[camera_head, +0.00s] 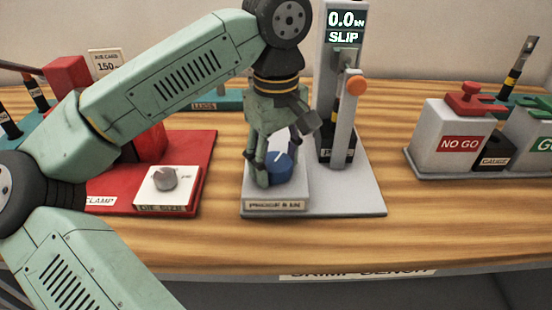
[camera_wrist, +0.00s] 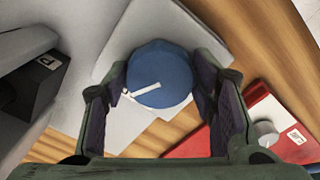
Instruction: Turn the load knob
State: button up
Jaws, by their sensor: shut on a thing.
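The load knob (camera_head: 281,163) is a round blue knob with a white pointer line. It sits on a light grey box (camera_head: 280,196) with a label on its front. In the head view my gripper (camera_head: 268,172) points down at the knob and partly covers it. In the wrist view the knob (camera_wrist: 160,74) lies between the two fingers of my gripper (camera_wrist: 158,95), and its white line points left and slightly down. My gripper is shut on the knob. A display (camera_head: 345,25) on the grey column above reads 0.0 and SLIP.
A red base (camera_head: 190,172) with a grey knob (camera_head: 163,178) is to the left. Bare wood lies between.

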jog(key=shift+n, duration=0.3)
jog(key=n+b, duration=0.2)
jog(key=n, duration=0.2)
jog(key=shift+f+n, duration=0.1)
jog(key=shift+n, duration=0.2)
jog(key=n+b, duration=0.2)
jog(key=n, duration=0.3)
jog(key=shift+w+d, duration=0.1)
jog(key=shift+w, duration=0.05)
jog(key=n, duration=0.5)
jog(key=shift+n+b, duration=0.4)
jog(key=shift+w+n+b, duration=0.1)
jog(key=shift+n+b, duration=0.2)
jog(key=shift+n, duration=2)
jog(key=o, duration=1.1)
jog(key=shift+o, duration=0.2)
